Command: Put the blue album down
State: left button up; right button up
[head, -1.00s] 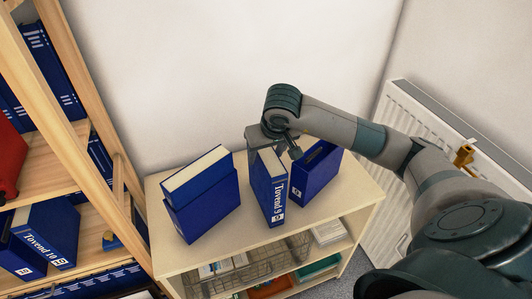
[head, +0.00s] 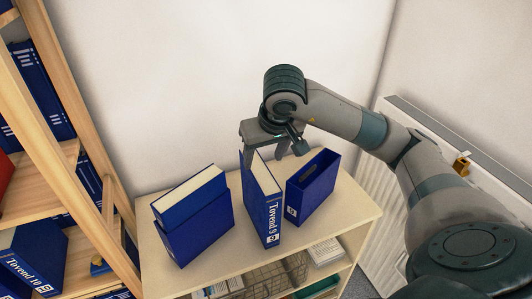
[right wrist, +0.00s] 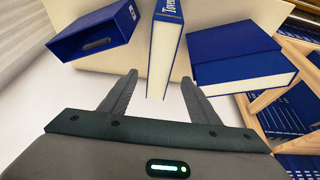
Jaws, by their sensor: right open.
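The blue album (head: 264,207), labelled "Tovend 9" on its spine, stands upright on the low cabinet's top (head: 332,213). It stands between an empty open blue slipcase (head: 313,187) on the right and a blue slipcase (head: 199,232) with another album in it on the left. My right gripper (head: 268,158) is open just above and behind the "Tovend 9" album. In the right wrist view its two fingers (right wrist: 158,92) are spread wide, with the near end of the album (right wrist: 164,50) ahead between them, not gripped. My left gripper is not in view.
A wooden shelf (head: 75,150) with several blue albums, including "Tovend 10" (head: 30,260), stands at the left. A wire basket (head: 272,277) sits below the cabinet top. A radiator (head: 362,200) is at the right, and a wall is behind.

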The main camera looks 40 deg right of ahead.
jog(key=shift+v, duration=1.6)
